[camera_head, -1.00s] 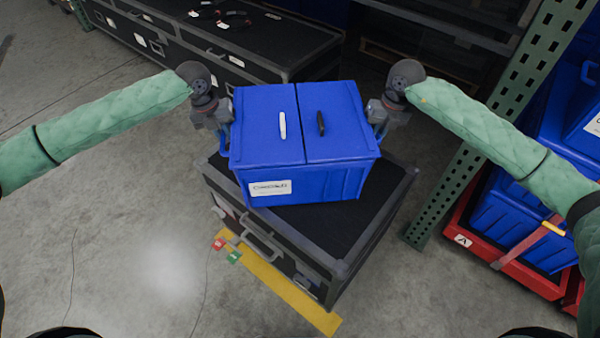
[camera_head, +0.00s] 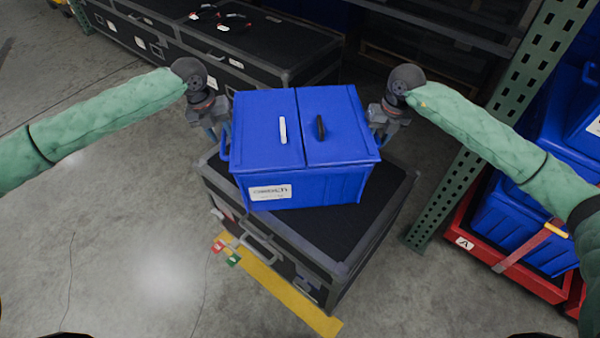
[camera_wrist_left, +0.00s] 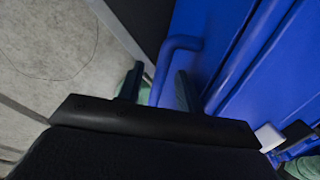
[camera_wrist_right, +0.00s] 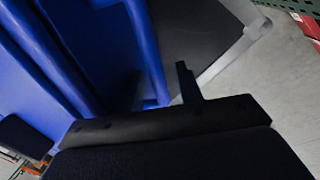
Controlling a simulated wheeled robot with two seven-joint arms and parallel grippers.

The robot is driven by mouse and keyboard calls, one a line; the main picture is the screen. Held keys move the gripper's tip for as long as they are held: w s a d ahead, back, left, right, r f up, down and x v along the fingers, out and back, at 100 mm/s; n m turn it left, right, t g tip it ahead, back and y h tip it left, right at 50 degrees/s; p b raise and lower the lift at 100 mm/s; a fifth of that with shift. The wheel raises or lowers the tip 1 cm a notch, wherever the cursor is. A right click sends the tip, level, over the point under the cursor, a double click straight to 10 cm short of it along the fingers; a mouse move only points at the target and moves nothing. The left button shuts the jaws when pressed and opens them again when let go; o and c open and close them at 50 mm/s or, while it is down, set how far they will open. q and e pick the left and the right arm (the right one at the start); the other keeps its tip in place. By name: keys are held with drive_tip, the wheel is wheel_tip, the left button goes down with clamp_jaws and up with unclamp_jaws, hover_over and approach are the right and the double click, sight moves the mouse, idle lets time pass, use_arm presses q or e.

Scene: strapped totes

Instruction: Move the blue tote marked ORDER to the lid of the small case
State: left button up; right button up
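The blue tote (camera_head: 300,180) with a white label stands upright on the black lid (camera_head: 375,205) of the small case (camera_head: 270,255), turned slightly relative to it. The label is too blurred to read surely. My left gripper (camera_head: 214,136) is open at the tote's left side. In the left wrist view its fingers (camera_wrist_left: 158,90) stand apart on either side of the blue side handle (camera_wrist_left: 170,60), not clamped on it. My right gripper (camera_head: 380,134) is open at the tote's right side. In the right wrist view one finger (camera_wrist_right: 188,84) shows clearly; the other is dark against the tote.
A long black case (camera_head: 220,45) with dark looped items on top stands behind. A green perforated rack post (camera_head: 490,130) rises close on the right. Beyond it, strapped blue totes (camera_head: 505,215) sit on a red base (camera_head: 480,250). Floor at left is clear.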

use_arm(q)
wheel_tip(320, 180, up, 10)
drive_tip(key=a, duration=0.2)
drive_tip(key=shift+f, duration=0.25)
use_arm(e)
wheel_tip(320, 180, up, 12)
drive_tip(key=d, duration=0.2)
drive_tip(key=shift+d, duration=0.15)
use_arm(q)
drive_tip(key=shift+s, duration=0.15)
use_arm(e)
drive_tip(key=shift+w+f, duration=0.1)
drive_tip(key=shift+f, duration=0.05)
